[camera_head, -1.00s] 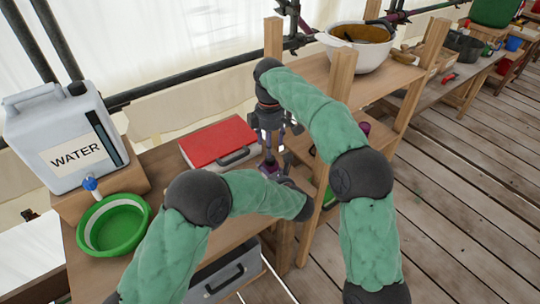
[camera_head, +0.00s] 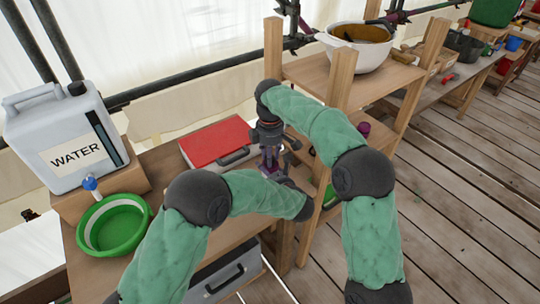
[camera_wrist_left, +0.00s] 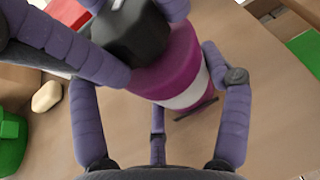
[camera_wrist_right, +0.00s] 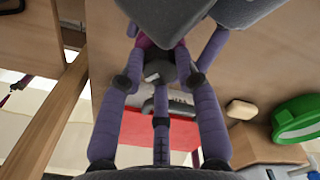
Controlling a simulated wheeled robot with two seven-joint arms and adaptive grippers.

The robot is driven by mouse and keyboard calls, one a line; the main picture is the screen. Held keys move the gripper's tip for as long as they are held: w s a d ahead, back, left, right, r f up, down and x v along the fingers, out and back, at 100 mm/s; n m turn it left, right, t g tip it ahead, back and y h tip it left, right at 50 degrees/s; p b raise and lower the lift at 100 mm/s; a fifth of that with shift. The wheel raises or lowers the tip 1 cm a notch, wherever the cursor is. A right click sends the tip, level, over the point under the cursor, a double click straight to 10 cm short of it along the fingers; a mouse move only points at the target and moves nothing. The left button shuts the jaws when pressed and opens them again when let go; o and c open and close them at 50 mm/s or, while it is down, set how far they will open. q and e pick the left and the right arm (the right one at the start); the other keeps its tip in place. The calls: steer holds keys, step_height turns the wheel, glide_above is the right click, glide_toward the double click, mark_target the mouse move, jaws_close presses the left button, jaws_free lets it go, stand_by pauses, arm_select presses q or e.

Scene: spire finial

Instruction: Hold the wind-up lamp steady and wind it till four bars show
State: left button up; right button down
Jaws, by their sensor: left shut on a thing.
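The wind-up lamp shows in the left wrist view as a magenta body with a white band (camera_wrist_left: 180,75). A dark blocky part covers one end; I cannot tell whether it belongs to the lamp or my right gripper. My left gripper (camera_wrist_left: 160,105) is shut around the lamp's body. In the head view, the left arm hides most of that grip. My right gripper (camera_wrist_right: 160,80) has its fingers on either side of a dark part beside a bit of magenta; whether they press on it is unclear. In the head view, it hangs from above (camera_head: 268,150). No charge bars are readable.
A red-lidded case (camera_head: 217,140) lies just left of the grippers. A water canister (camera_head: 65,140) and green basin (camera_head: 113,224) stand further left. A wooden shelf post (camera_head: 341,75) rises close to the right arm; a white pot (camera_head: 357,55) sits on the shelf.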

steer(key=m, duration=0.4)
steer(key=shift+m, duration=0.4)
steer(key=c, duration=0.9)
jaws_free()
steer(key=shift+r, duration=0.15)
steer(key=shift+r, duration=3.8)
